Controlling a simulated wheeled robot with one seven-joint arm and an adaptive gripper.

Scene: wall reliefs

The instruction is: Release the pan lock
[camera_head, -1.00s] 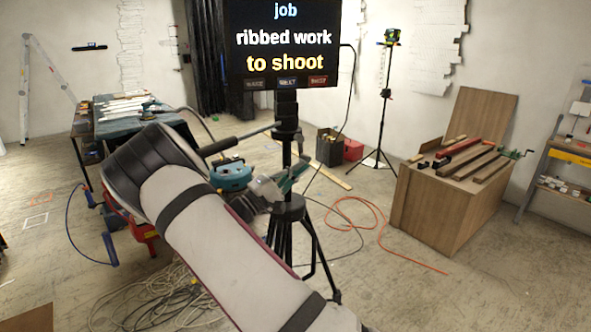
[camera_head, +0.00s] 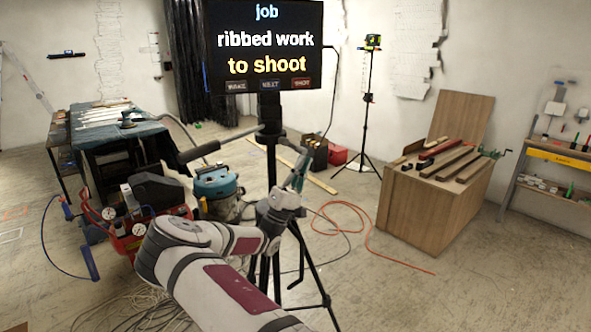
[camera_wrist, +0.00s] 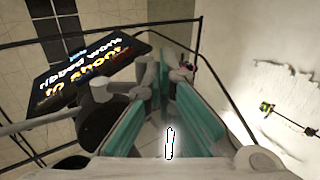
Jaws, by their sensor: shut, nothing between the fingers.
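A black tripod (camera_head: 268,165) holds a screen (camera_head: 264,45) reading "job ribbed work to shoot". Its head (camera_head: 270,122) has a long black pan handle (camera_head: 205,148) pointing left. I cannot pick out the pan lock for certain. My gripper (camera_head: 301,163) is shut and empty, just right of the tripod, below its head. In the wrist view its teal-padded fingers (camera_wrist: 166,85) show close up, with the screen (camera_wrist: 85,72) at upper left. A small dark part with a reddish spot (camera_wrist: 188,66) shows near the fingertips; I cannot tell what it is.
A red compressor (camera_head: 130,235) and a teal-topped vacuum (camera_head: 217,183) stand left of the tripod. An orange hose (camera_head: 375,255) and loose cables (camera_head: 135,310) lie on the floor. A wooden crate (camera_head: 425,215) stands at right, a cloth-covered table (camera_head: 125,130) at back left.

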